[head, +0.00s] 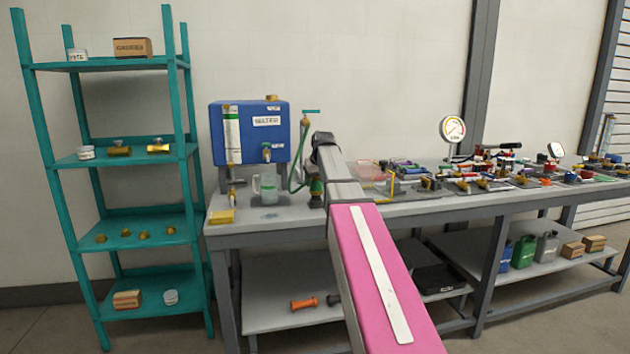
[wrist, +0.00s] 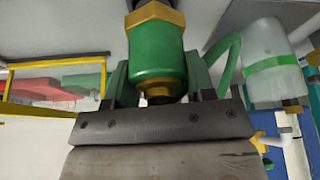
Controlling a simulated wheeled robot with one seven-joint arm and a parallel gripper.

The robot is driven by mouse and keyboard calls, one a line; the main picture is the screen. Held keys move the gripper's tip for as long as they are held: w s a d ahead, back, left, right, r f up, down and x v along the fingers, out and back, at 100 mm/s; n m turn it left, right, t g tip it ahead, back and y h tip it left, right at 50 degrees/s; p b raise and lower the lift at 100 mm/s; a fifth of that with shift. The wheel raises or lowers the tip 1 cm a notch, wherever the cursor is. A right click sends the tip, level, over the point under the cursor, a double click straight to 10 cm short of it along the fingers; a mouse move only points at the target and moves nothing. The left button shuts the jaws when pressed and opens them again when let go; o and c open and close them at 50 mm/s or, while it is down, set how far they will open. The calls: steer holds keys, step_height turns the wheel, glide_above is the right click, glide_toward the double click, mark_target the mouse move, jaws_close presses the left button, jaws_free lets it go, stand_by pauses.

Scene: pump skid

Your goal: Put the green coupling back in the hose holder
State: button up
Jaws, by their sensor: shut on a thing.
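The green coupling (wrist: 158,60), with a brass collar at each end, fills the middle of the wrist view. My gripper (wrist: 158,88) is shut on it, one green finger on each side. In the head view the coupling (head: 316,187) is low over the bench, just left of my arm. The green hose (head: 297,165) hangs beside the blue water tank and curves down; it also shows in the wrist view (wrist: 229,65). A dark part touches the coupling's far end in the wrist view; I cannot tell if it is the hose holder.
A clear jug (head: 265,187) with a green band stands left of the coupling. The blue tank (head: 250,131) is behind it. A yellow frame (head: 383,187) stands right of my arm. A yellow block (head: 221,216) lies at the bench's left edge. Tools crowd the bench further right.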

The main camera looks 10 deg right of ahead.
steer(key=shift+f, duration=1.2)
stand_by(0.4)
steer(key=o, duration=1.1)
steer(key=shift+r, duration=0.1)
steer(key=v, duration=1)
steer(key=shift+s+r, duration=0.1)
steer(key=shift+r, duration=0.25)
